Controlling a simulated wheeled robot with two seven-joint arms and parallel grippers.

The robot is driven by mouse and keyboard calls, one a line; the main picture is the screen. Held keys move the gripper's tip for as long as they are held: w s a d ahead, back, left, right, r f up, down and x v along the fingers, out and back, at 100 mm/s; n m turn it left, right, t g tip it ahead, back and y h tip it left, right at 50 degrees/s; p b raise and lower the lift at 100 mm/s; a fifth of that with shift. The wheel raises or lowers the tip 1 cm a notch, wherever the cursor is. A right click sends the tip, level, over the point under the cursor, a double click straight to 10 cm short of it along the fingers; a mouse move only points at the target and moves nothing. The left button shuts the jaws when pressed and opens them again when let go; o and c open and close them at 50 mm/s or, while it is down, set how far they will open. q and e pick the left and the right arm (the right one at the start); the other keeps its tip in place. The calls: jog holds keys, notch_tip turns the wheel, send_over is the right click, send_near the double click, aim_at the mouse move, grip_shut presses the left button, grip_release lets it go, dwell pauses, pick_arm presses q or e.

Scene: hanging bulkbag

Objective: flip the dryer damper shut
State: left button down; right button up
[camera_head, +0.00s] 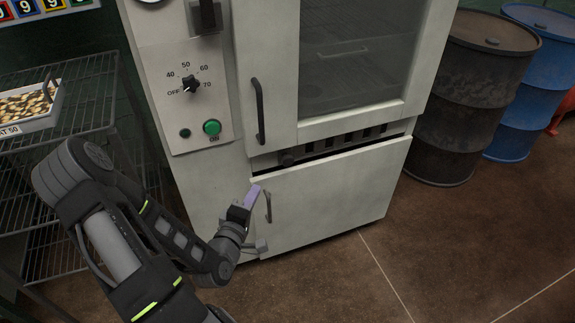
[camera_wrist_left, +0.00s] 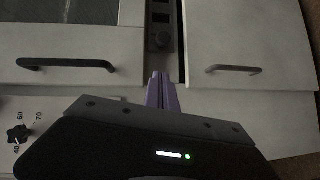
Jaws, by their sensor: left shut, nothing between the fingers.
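The dryer is a pale cabinet with an upper glass door (camera_head: 420,45) and a lower door (camera_head: 335,195). I cannot tell for sure which part is the damper. My left gripper (camera_head: 253,194), with purple fingers, is shut and empty, just below the strip's left end and beside the lower door handle (camera_head: 268,207). In the wrist view the fingertips (camera_wrist_left: 160,76) point toward the strip. My right gripper is not in view.
The control panel (camera_head: 188,88) has a temperature dial (camera_head: 190,84) and green button (camera_head: 212,127). The upper door handle (camera_head: 258,112) sticks out above my gripper. A wire rack (camera_head: 70,135) stands left; black (camera_head: 455,120) and blue (camera_head: 515,125) drums stand right. The front floor is clear.

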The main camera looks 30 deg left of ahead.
pick_arm(q)
jog(key=shift+r+n, duration=0.1)
jog(key=shift+n, duration=0.2)
jog(key=b, duration=1.2)
send_near(283, 157)
jog(key=a+x, duration=0.1)
jog(key=x, duration=0.2)
jog(key=shift+w+d, duration=0.3)
jog(key=shift+w, duration=0.25)
